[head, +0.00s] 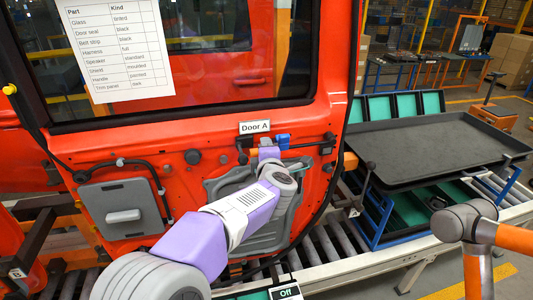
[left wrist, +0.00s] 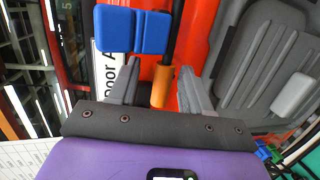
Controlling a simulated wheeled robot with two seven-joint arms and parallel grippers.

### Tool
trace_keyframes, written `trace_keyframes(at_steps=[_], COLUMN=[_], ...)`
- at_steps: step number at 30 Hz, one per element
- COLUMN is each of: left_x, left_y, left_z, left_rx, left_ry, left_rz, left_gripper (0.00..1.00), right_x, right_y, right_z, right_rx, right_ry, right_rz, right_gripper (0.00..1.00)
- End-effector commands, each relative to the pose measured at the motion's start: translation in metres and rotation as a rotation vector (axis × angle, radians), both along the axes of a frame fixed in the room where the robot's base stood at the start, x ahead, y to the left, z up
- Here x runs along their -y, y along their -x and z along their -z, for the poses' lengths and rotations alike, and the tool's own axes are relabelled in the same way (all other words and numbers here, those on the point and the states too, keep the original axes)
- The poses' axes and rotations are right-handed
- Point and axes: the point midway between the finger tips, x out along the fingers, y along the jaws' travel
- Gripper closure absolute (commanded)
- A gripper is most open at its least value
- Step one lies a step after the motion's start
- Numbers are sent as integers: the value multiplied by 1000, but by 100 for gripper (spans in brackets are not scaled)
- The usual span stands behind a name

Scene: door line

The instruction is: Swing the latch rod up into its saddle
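The latch rod shows in the left wrist view as a black bar (left wrist: 173,38) with an orange sleeve (left wrist: 159,88). The blue saddle (left wrist: 132,30), two blocks, is beside the bar; it also shows in the head view (head: 283,140), right of the "Door A" label. I cannot tell whether the bar touches the saddle. My left gripper (left wrist: 161,68) is open, its grey fingers on either side of the orange sleeve with gaps on both sides. In the head view my own wrist partly hides the fingers and sleeve. My right gripper is not in view.
The red door (head: 170,185) carries a grey handle panel (head: 122,207) and a larger grey panel (head: 235,183). A paper list (head: 117,45) is on the window. A black tray (head: 435,150) stands at right beside the rollers (head: 335,240).

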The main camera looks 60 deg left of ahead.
Motion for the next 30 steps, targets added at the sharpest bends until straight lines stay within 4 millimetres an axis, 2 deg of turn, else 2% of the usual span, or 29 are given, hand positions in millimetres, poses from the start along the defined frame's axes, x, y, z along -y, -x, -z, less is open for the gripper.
trace_keyframes(at_steps=[8, 21, 30], left_x=[3, 61, 70], left_y=[1, 24, 27], left_z=[0, -13, -14], left_rx=[1, 3, -1], left_ry=[4, 0, 2], left_rz=[1, 2, 0], left_gripper=[52, 52, 52], right_x=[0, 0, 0], right_y=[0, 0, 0], right_z=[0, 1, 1], right_rx=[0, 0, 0], right_ry=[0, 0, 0], right_rz=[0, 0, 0], right_gripper=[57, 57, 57])
